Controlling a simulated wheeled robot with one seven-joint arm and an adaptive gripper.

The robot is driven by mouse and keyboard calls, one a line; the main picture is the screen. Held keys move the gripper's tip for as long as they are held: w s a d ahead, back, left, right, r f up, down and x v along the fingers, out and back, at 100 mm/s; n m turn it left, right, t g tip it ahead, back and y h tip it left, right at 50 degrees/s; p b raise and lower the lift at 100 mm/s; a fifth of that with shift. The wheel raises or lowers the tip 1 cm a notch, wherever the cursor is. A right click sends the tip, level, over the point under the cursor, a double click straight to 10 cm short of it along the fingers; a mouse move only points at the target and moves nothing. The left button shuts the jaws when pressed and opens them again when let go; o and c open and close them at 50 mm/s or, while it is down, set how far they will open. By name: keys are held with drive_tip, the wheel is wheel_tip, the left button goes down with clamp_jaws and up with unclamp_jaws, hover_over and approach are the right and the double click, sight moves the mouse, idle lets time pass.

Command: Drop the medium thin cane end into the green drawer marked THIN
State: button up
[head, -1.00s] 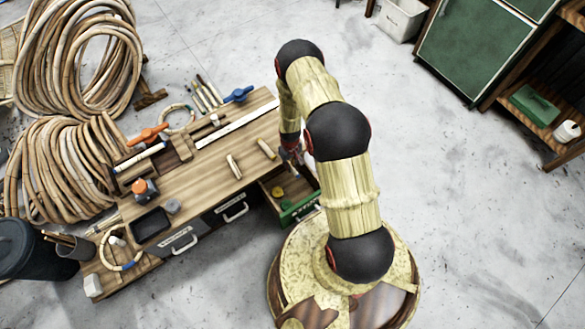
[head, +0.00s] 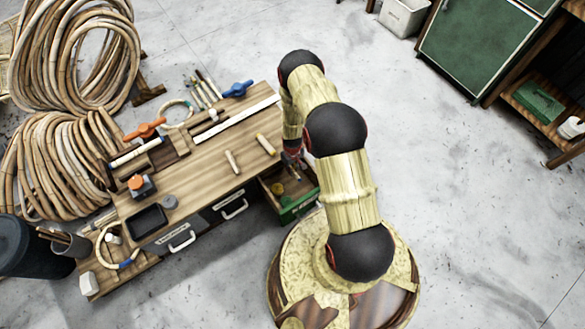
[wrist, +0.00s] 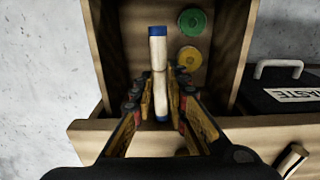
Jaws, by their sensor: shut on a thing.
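The medium thin cane end (wrist: 158,50) is a pale stick with blue bands at its ends. My gripper (wrist: 160,105) is shut on it in the wrist view and holds it over the inside of an open drawer (wrist: 117,50). In the head view this is the green-fronted drawer (head: 297,207), pulled out at the bench's right end. I cannot tell whether the cane end touches the drawer floor.
A green disc (wrist: 192,22) and a yellow disc (wrist: 190,58) lie in the drawer. A closed drawer marked WASTE (wrist: 305,95) is beside it. Two short cane pieces (head: 232,162) (head: 266,145) lie on the bench top (head: 200,182). Large cane coils (head: 65,165) stand at the left.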

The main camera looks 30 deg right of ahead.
drive_tip(key=o, duration=0.9)
drive_tip(key=shift+o, duration=0.2)
wheel_tip(320, 180, up, 12)
idle(0.7)
